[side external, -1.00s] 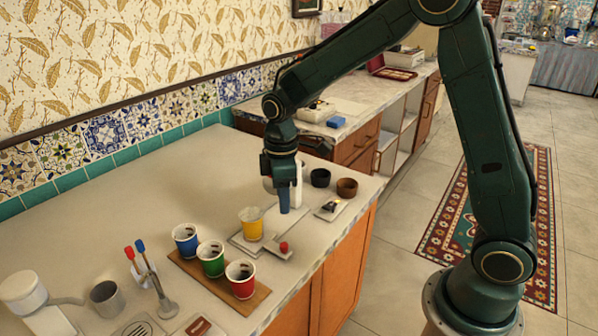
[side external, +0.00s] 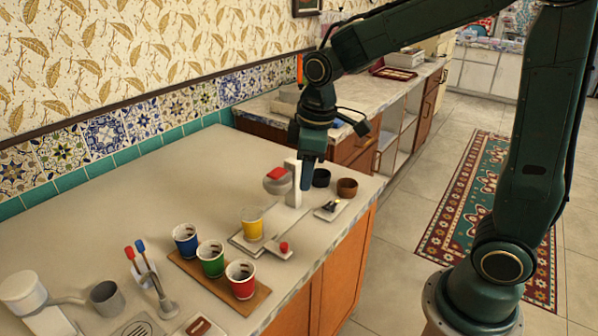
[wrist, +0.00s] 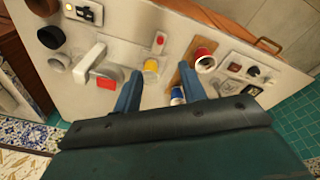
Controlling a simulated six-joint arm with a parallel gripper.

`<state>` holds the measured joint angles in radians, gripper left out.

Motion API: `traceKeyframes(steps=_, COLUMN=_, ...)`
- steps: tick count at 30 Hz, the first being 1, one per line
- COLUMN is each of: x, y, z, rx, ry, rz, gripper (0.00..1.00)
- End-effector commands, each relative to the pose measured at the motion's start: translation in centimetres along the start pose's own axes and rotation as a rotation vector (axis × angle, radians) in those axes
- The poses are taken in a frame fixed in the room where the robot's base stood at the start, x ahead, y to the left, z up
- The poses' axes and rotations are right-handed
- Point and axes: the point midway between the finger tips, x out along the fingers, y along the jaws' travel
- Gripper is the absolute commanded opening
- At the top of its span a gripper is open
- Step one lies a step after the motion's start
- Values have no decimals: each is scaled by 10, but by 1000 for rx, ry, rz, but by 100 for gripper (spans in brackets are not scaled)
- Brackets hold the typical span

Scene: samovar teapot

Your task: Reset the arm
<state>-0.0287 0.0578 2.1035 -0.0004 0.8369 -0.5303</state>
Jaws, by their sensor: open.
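My gripper (side external: 307,178) hangs above the far right part of the counter, fingers pointing down, behind the small items at the front edge. In the wrist view my gripper (wrist: 160,72) shows two blue fingers spread apart with nothing held between them. A white upright stand (side external: 296,185) is close to the fingers in the side view; whether they touch cannot be told there. A round grey pot with a red top (side external: 277,180) is beside the stand. The red top also shows in the wrist view (wrist: 106,83), left of the fingers.
A yellow cup (side external: 252,224) stands on a plate near a red button (side external: 284,246). Blue (side external: 186,240), green (side external: 211,259) and red (side external: 241,280) cups stand on a wooden board. Black (side external: 321,178) and brown (side external: 347,188) bowls are at the right. The counter's back left is clear.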

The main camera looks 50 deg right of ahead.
Motion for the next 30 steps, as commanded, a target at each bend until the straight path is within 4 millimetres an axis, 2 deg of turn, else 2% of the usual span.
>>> traceKeyframes(steps=1, x=-10, y=-3, z=6, rx=25, ry=18, rz=11, gripper=41)
traceKeyframes(steps=6, x=-36, y=-14, z=28, rx=112, ry=66, rz=36, gripper=41)
traceKeyframes(steps=15, x=-69, y=-36, z=68, rx=264, ry=155, rz=70, gripper=41)
traceKeyframes(steps=21, x=-83, y=-51, z=95, rx=365, ry=220, rz=87, gripper=41)
traceKeyframes(steps=30, x=-92, y=-72, z=132, rx=503, ry=307, rz=100, gripper=41)
